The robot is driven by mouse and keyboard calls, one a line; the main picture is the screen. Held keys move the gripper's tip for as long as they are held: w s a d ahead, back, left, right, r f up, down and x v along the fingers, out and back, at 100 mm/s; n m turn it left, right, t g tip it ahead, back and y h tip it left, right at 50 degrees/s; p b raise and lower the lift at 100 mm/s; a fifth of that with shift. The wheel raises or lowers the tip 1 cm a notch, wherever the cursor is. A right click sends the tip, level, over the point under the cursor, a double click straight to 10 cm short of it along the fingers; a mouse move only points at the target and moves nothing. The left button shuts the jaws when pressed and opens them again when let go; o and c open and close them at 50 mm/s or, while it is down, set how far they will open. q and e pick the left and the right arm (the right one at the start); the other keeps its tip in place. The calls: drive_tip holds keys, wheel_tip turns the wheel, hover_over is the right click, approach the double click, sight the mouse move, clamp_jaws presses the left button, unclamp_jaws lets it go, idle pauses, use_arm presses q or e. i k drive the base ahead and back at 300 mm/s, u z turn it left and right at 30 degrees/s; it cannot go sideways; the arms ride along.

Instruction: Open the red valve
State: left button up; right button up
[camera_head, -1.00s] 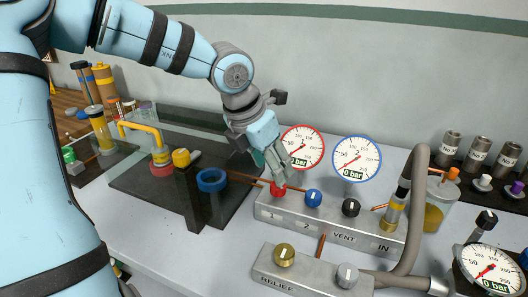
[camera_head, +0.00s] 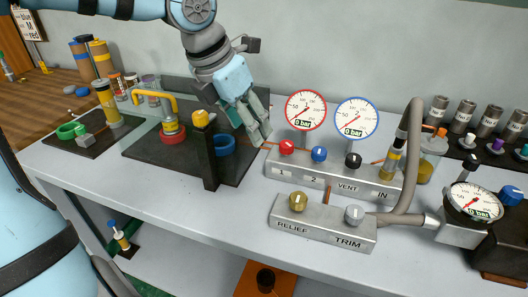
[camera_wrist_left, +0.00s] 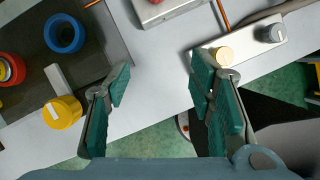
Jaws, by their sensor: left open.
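The red valve (camera_head: 287,147) is a round knob above label 1 on the grey valve block (camera_head: 328,187), left of a blue knob (camera_head: 319,154) and a black knob (camera_head: 353,160). Which way its mark points is too small to tell. My left gripper (camera_head: 262,138) is just left of the red valve in the head view, apart from it. In the left wrist view its fingers (camera_wrist_left: 162,88) are spread with nothing between them, and the red valve is cut off at the top edge. My right gripper is not in view.
Gauge 1 (camera_head: 305,110) and gauge 2 (camera_head: 357,118) stand behind the block, both reading 0 bar. The relief and trim block (camera_head: 325,230) lies in front. A black post with a yellow knob (camera_head: 201,118) and a blue ring (camera_head: 222,145) are to the left.

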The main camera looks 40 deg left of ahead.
sight(286, 146)
drive_tip(key=k, duration=1.2)
